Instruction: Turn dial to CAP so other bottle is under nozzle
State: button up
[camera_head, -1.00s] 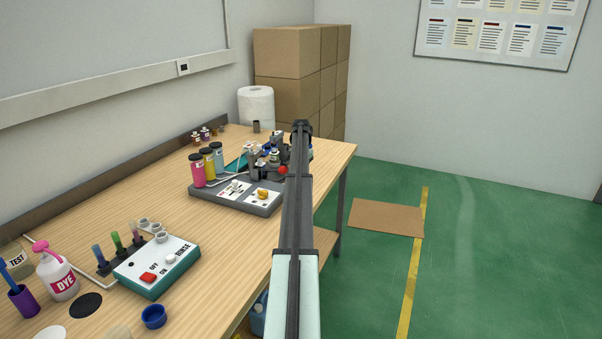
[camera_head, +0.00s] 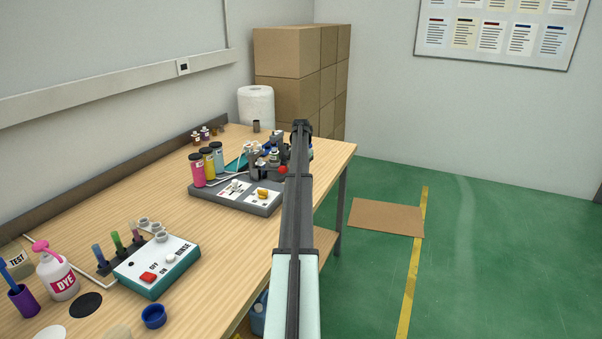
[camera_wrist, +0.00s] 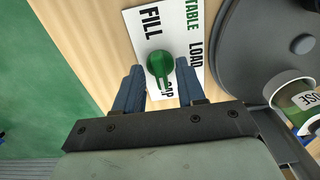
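The green dial knob (camera_wrist: 160,66) sits on a white label plate (camera_wrist: 138,18) in the wrist view. The plate reads FILL, TABLE, LOAD and a partly covered CAP. The knob's raised bar runs down the picture, its lower end by the CAP word. My gripper (camera_wrist: 159,72) is open, one dark blue finger on each side of the knob, with gaps visible. A grey round turntable (camera_wrist: 250,50) is at the right, with a labelled, cut-off bottle or cup (camera_wrist: 300,100) on it. The nozzle cannot be made out. In the head view my arm hides the dial and gripper.
In the head view, a grey panel (camera_head: 215,200) with pink, yellow and blue bottles stands left of my arm. A teal rinse box (camera_head: 155,285) and a dye bottle (camera_head: 58,275) are nearer. The table's (camera_head: 220,270) right edge lies beneath my arm.

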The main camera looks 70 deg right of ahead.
notch_tip(320, 180, up, 14)
dwell(0.6)
jog(key=shift+f, duration=0.1)
dwell(0.4)
